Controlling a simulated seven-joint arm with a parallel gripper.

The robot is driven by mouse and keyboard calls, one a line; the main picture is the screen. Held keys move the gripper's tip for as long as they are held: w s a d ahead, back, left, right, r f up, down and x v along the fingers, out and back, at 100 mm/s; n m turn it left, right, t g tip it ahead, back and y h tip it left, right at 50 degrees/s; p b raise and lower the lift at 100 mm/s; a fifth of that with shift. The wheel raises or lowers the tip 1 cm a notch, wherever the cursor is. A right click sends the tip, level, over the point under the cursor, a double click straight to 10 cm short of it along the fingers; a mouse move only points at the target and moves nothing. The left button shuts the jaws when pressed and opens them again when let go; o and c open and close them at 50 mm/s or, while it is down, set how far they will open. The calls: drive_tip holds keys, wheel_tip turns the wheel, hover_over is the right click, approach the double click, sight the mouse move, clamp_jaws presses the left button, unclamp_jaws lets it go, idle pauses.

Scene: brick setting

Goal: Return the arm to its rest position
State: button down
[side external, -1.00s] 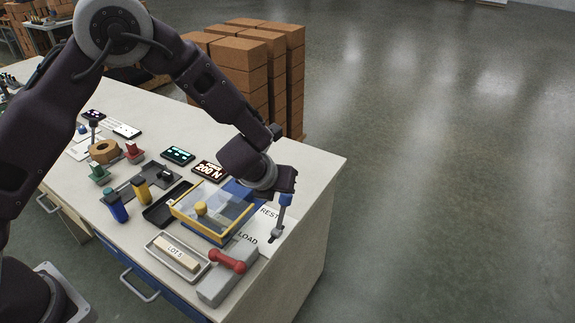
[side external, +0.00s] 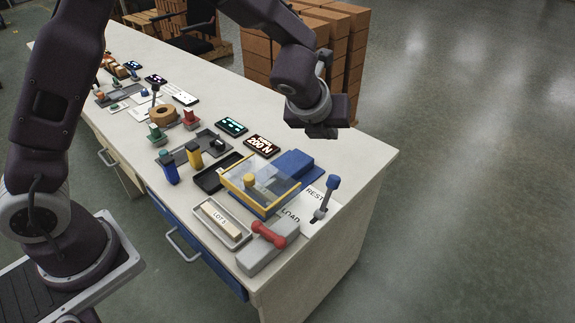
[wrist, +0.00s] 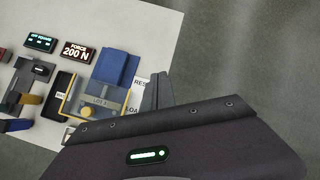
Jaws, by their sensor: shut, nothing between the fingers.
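My gripper (side external: 322,133) hangs above the far right part of the bench, shut and empty, clear of everything below it. In the wrist view its grey fingers (wrist: 158,90) show at the edge of the dark housing. A lever with a blue knob (side external: 333,182) stands on a white plate marked REST and LOAD (side external: 309,222), well below and apart from my gripper. The blue press-like block (side external: 296,166) sits behind a clear box with a yellow frame (side external: 258,207), which holds a yellow knob-like piece.
Brick stacks (side external: 345,55) rise behind the bench. The bench's right end is clear.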

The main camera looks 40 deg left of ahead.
drive_tip(key=s+a+r+n+g+y, duration=0.1)
drive_tip(key=s+a+r+n, duration=0.45)
drive_tip(key=s+n, duration=0.3)
drive_tip(key=s+a+r+n, duration=0.5)
drive_tip(key=s+r+n, duration=0.2)
drive_tip(key=s+n, duration=0.15)
drive_tip(key=s+d+n+g+h, duration=0.1)
drive_tip(key=s+d+n+h, duration=0.1)
drive_tip(key=s+n, duration=1.1)
drive_tip(key=s, duration=0.4)
drive_tip(key=shift+d, duration=0.3)
